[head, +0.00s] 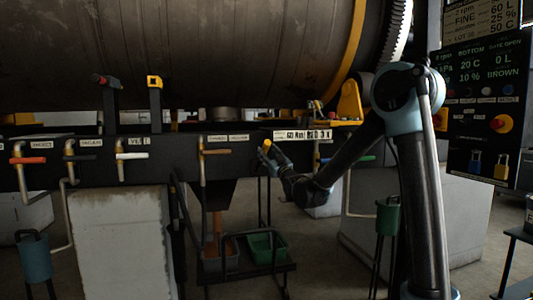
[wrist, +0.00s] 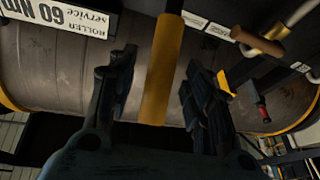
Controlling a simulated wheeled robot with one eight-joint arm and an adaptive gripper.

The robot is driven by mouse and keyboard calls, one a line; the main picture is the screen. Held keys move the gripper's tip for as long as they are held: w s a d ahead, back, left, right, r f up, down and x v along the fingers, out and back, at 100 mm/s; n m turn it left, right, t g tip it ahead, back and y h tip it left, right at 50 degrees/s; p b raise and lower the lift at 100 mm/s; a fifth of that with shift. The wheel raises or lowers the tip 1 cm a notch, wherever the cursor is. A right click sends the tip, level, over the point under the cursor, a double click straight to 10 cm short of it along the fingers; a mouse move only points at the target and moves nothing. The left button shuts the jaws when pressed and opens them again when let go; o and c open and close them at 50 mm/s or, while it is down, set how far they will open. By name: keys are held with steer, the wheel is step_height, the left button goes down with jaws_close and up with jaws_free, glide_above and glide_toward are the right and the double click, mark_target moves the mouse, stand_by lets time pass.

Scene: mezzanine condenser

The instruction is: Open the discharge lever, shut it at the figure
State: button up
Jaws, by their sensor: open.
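A yellow handle (wrist: 165,70) stands between the two fingers of my open gripper (wrist: 160,98) in the wrist view; I cannot tell whether either finger touches it. In the head view my gripper (head: 268,152) is at the front rail, beside a small yellow end of the handle (head: 266,144). A brown-handled lever (head: 216,151) hangs from the rail to the left; its brown grip (wrist: 258,40) also shows in the wrist view. No readable label marks the discharge lever. The upper display (head: 485,20) shows 60 L; the lower display (head: 485,66) shows 20 C, 10 % and 0 L.
Levers with red (head: 28,160), black (head: 80,157) and white (head: 131,155) grips line the rail at left. A large drum (head: 220,50) lies above. A "60 Nm" label (wrist: 48,28) is close to my gripper.

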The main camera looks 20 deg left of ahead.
steer(key=shift+x, duration=1.55)
jaws_close()
